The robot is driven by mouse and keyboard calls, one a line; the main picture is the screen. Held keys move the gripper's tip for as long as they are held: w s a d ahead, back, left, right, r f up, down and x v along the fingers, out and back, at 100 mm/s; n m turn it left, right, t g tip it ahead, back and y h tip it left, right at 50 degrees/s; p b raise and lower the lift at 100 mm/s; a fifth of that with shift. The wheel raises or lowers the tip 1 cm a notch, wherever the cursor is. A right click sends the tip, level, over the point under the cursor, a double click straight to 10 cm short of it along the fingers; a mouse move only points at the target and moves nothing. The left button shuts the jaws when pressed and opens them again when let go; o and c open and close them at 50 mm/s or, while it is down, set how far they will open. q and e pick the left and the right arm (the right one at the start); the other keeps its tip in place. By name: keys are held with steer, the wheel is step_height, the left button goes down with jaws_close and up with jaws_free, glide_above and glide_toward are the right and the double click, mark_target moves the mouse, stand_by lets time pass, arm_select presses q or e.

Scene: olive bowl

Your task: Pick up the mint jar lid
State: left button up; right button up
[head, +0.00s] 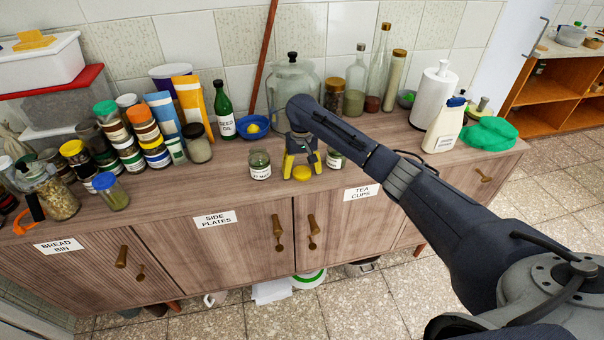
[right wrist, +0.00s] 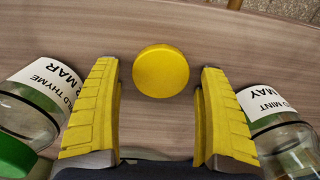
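The mint jar lid is a round yellow disc (right wrist: 161,71) lying flat on the wooden sideboard top. In the head view the yellow lid (head: 303,173) is near the front edge. My right gripper (head: 302,171) points down over it, open and empty. In the right wrist view the lid shows between and just beyond the yellow fingertips of the right gripper (right wrist: 161,75), with a gap on both sides. The mint jar (right wrist: 282,135) stands beside one finger; in the head view the mint jar (head: 260,166) is left of the gripper, without a lid. My left gripper is not in view.
A thyme jar (right wrist: 37,105) stands close to the other finger, with a green lid (right wrist: 13,155) at its end; it is partly hidden behind the gripper in the head view. A large glass jar (head: 292,85) and blue bowl (head: 252,127) stand behind. Many jars crowd the left.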

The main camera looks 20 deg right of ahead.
steer(key=c, duration=0.8)
steer(key=shift+o, duration=0.2)
steer(key=shift+r, duration=0.1)
